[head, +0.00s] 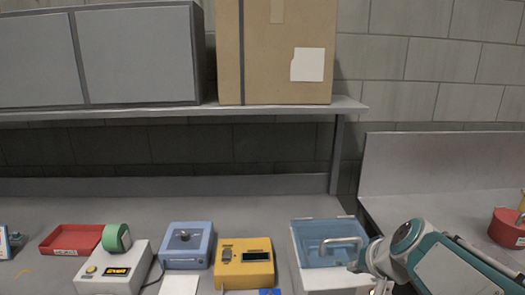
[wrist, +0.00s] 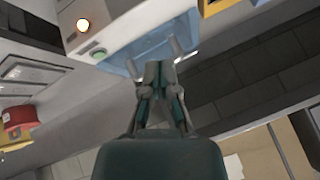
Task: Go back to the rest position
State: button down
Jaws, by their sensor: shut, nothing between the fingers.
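My gripper (wrist: 160,66) is shut and empty, its fingers together in the wrist view. It is close to the translucent blue hood (head: 312,255) of the white box (head: 318,280), and in the wrist view its tips overlap the hood's grey handle (wrist: 178,47). I cannot tell whether they touch it. The hood looks lowered over the box in the head view. The box front in the wrist view (wrist: 105,15) carries a lit orange button and a green button. My white and teal arm comes in from the lower right of the head view, covering the box's right side.
A yellow box (head: 245,265), a blue box (head: 187,245), a white device (head: 113,268) with a green roll and a red tray (head: 72,240) stand to the left. A shelf (head: 180,110) with a carton (head: 285,50) hangs above. A red container (head: 506,228) is far right.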

jog(key=s+a+n+g+h, duration=0.1)
jog(key=s+a+n, duration=0.1)
jog(key=s, duration=0.6)
jog(key=s+a+f+n+h, duration=0.1)
jog(key=s+a, duration=0.1)
jog(key=s, duration=0.6)
jog(key=shift+a+f+n+g, duration=0.15)
jog(key=shift+a+n+g, duration=0.05)
jog(key=shift+n+g, duration=0.2)
